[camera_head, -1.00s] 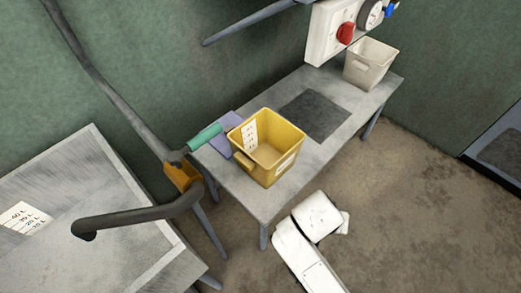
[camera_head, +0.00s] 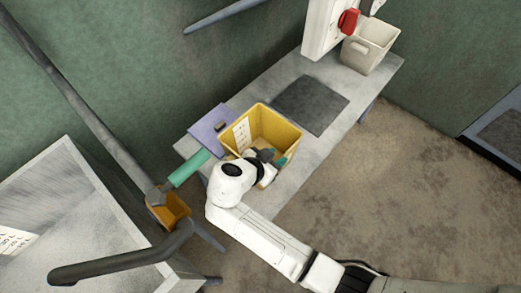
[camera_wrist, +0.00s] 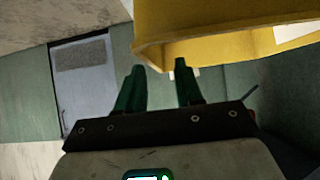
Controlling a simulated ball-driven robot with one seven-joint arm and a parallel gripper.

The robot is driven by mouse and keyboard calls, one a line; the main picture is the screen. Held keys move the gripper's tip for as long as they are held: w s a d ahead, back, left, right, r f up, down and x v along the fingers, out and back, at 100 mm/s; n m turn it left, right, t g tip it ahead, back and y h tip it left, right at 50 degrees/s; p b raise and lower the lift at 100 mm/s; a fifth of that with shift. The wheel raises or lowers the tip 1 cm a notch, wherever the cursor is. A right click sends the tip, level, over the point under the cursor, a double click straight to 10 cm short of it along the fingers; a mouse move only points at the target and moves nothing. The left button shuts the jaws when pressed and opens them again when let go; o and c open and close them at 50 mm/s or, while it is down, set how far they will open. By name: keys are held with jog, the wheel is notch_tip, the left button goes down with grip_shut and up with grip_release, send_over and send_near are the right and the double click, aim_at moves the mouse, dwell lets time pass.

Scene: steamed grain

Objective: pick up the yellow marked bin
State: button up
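The yellow bin (camera_head: 275,124) stands upright on the grey table, with a white marked label on its inner left wall. My gripper (camera_head: 272,159) is at the bin's near side in the head view, and my arm hides part of that side. In the wrist view the bin (camera_wrist: 215,30) fills the upper right. My gripper (camera_wrist: 160,72) shows there with two dark green fingers spread apart and nothing clearly between them. The right fingertip is close to the bin's edge; I cannot tell whether they touch.
The table (camera_head: 320,72) also carries a dark mat (camera_head: 310,104), a purple board (camera_head: 209,128) and a cream bin (camera_head: 368,47). A metal container (camera_head: 75,215) stands at left. Bare floor lies at right.

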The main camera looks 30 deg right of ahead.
aim_at(284, 155)
jog(key=shift+s+p+x, duration=0.2)
jog(key=shift+p+x, duration=0.2)
jog(key=shift+x, duration=2.15)
jog(key=shift+d, duration=0.1)
grip_shut()
